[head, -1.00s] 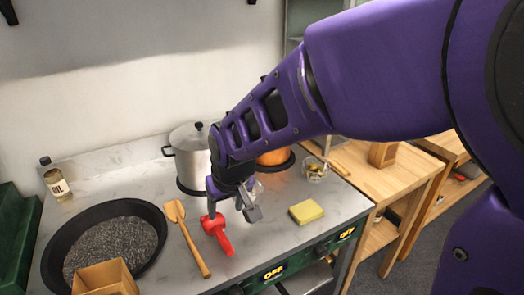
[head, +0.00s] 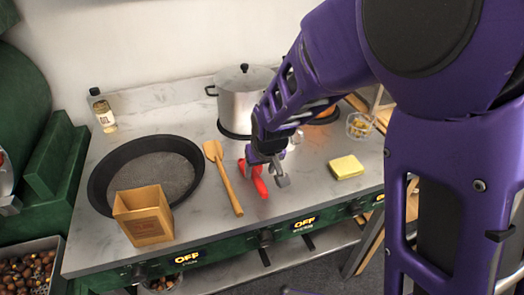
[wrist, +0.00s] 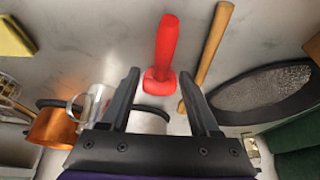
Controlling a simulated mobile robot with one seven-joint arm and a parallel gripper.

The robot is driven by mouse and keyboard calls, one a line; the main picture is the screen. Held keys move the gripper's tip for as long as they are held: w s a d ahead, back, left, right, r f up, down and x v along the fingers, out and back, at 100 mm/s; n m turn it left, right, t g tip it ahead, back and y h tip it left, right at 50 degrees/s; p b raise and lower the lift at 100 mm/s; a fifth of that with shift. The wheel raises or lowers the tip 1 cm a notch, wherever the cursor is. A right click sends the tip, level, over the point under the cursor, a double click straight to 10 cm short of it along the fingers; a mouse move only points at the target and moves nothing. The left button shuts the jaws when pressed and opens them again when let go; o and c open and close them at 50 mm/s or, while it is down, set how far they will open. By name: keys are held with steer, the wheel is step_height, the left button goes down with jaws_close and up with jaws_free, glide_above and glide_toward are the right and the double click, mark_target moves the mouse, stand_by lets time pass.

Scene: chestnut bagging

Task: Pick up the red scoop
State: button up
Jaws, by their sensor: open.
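The red scoop (head: 258,179) lies on the grey counter, between the wooden spatula and the yellow sponge. In the head view my gripper (head: 265,180) is over it and hides part of it. In the wrist view the red scoop (wrist: 163,55) lies ahead of the fingertips, its handle pointing away and its wider end nearest me. My gripper (wrist: 160,75) is open, with nothing between the fingers. It appears to be above the counter and not touching the scoop; the exact height is hard to tell.
A wooden spatula (head: 226,180) lies just left of the scoop, and a yellow sponge (head: 346,167) lies to the right. A black pan (head: 108,175) and a paper box (head: 143,214) are at left. A steel pot (head: 243,98) stands behind. A clear glass vessel (wrist: 97,103) shows near the gripper.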

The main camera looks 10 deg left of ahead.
mark_target(257, 178)
steer(key=x, duration=0.1)
steer(key=b+x, duration=0.2)
steer(key=x, duration=0.1)
steer(key=shift+s+a+f, duration=0.1)
steer(key=shift+s+f, duration=0.05)
steer(key=shift+s, duration=0.15)
steer(key=shift+w+a+f+b, duration=0.15)
steer(key=shift+w+f+b, duration=0.05)
steer(key=shift+f+b, duration=0.2)
steer(key=shift+r, duration=0.15)
jaws_close()
